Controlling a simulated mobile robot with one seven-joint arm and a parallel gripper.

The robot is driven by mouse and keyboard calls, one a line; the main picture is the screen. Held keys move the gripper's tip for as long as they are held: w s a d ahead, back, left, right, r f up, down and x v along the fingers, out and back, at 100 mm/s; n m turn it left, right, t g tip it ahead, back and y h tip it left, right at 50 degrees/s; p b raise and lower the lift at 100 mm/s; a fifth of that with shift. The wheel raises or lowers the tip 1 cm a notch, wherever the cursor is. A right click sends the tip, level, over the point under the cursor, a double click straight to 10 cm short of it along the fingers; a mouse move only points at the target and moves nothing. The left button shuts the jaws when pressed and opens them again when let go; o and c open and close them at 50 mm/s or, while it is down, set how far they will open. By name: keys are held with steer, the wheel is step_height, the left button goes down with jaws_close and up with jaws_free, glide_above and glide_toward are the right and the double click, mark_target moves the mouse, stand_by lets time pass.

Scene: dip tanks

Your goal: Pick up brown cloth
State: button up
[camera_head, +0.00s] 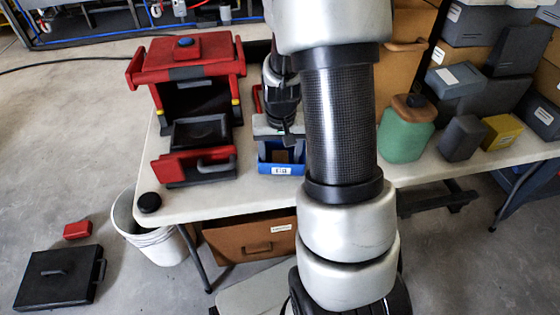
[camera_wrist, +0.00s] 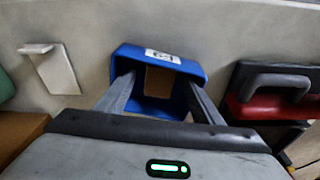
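The brown cloth (camera_wrist: 158,82) lies inside a blue bin (camera_wrist: 120,62) with a white label. In the head view the brown cloth (camera_head: 283,156) is partly seen in the blue bin (camera_head: 265,168) on the table. My gripper (camera_wrist: 158,88) is open, its two fingers spread to either side of the cloth and reaching toward the bin's inside. I cannot tell whether the fingers touch the bin or cloth.
A red and black toolbox (camera_head: 190,65) and its tray (camera_head: 193,165) stand left of the bin on the white table (camera_head: 165,200). A green bottle (camera_head: 405,132) and grey boxes (camera_head: 462,138) stand to the right. A white bucket (camera_head: 150,235) is on the floor.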

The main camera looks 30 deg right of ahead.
mark_target(280, 158)
steer(key=c, duration=1.2)
step_height(280, 158, up, 17)
steer(key=p, duration=0.5)
steer(key=w+a+n, duration=0.3)
steer(key=a+n, duration=0.2)
steer(key=a, duration=0.8)
steer(key=shift+y, duration=0.4)
steer(key=r+p, duration=0.2)
steer(key=p, duration=0.3)
steer(key=s+r+p, duration=0.1)
steer(key=r+p, duration=0.2)
steer(key=p, duration=0.3)
steer(key=s+r+p, duration=0.1)
steer(key=r+p, duration=0.1)
steer(key=p, duration=0.4)
steer(key=shift+s+d+r, duration=0.2)
steer(key=shift+d, duration=0.05)
